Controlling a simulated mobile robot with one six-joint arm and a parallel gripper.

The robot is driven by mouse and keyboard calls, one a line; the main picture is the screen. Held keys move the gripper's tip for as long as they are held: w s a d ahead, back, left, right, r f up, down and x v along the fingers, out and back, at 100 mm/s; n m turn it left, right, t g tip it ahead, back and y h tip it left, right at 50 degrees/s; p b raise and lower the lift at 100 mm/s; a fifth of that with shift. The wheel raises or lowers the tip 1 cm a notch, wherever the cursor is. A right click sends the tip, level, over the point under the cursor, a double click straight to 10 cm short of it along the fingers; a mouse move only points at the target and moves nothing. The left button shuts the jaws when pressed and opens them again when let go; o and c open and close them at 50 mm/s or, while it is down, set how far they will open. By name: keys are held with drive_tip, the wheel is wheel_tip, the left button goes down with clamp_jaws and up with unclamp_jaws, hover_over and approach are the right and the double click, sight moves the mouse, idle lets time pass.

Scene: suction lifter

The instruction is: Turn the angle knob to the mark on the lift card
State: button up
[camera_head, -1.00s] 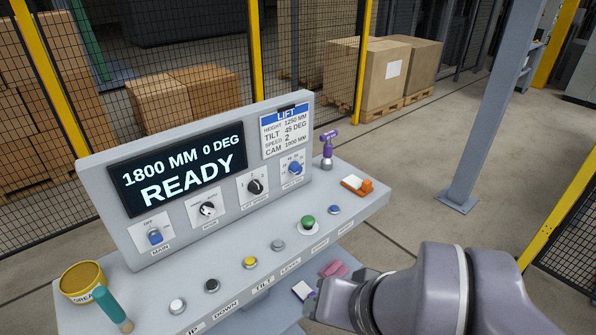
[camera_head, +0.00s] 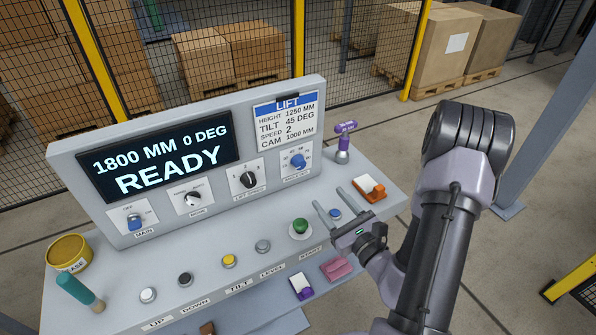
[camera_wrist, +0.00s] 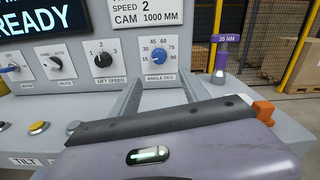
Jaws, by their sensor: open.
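The blue angle knob (camera_head: 298,161) sits on a white plate at the right end of the panel. It also shows in the wrist view (camera_wrist: 158,56), with a scale from 15 to 90 around it; its exact pointer direction is hard to read. The lift card (camera_head: 287,116) above it reads tilt 45 deg. It is cut off in the wrist view (camera_wrist: 146,13). My gripper (camera_head: 337,196) is open and empty over the right of the console. Its two fingers point towards the panel, short of the knob and not touching it.
The display (camera_head: 157,158) reads 1800 mm, 0 deg, ready. The lift speed knob (camera_head: 249,180) is left of the angle knob. A purple-handled tool (camera_head: 344,143) stands to the right, near an orange and white item (camera_head: 369,188). A green button (camera_head: 300,226) is close to my gripper.

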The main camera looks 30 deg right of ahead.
sight(302, 167)
drive_tip(key=w, duration=1.4)
drive_tip(key=shift+a, duration=0.3)
clamp_jaws()
